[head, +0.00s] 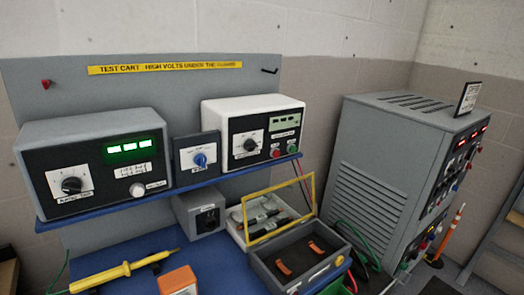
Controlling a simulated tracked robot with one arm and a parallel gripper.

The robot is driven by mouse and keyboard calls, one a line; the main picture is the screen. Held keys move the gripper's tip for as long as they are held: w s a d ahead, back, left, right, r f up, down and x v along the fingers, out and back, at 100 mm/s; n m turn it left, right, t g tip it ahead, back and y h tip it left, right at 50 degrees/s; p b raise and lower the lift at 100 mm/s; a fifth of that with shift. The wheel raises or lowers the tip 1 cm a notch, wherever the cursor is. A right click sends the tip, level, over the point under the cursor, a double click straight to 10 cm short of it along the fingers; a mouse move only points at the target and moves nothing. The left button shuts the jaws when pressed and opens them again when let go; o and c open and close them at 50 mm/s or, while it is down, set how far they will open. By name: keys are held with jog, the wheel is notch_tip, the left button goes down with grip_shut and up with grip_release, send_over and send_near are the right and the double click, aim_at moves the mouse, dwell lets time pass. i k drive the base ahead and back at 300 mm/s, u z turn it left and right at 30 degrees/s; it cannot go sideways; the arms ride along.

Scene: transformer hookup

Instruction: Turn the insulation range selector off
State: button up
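Three units with rotary knobs stand on the blue shelf of a test cart. The left grey unit (90,150) has a lit green display and a black knob (72,185) on a white plate. A small dark box (197,158) in the middle has a blue knob (200,160). The white unit (252,108) has a black knob (250,145), a small screen, and red and green buttons. The labels are too small to tell which knob is the insulation range selector. My gripper is not in view.
Below the shelf are a small grey box (199,213), a yellow-framed open case (300,236), a yellow probe (118,272) and an orange block (178,281). A large grey cabinet (385,170) stands at right, with cables at its foot.

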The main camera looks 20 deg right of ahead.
aim_at(250, 145)
jog(key=k, duration=1.1)
jog(key=z, duration=0.8)
jog(key=i, duration=1.9)
jog(key=u, duration=0.3)
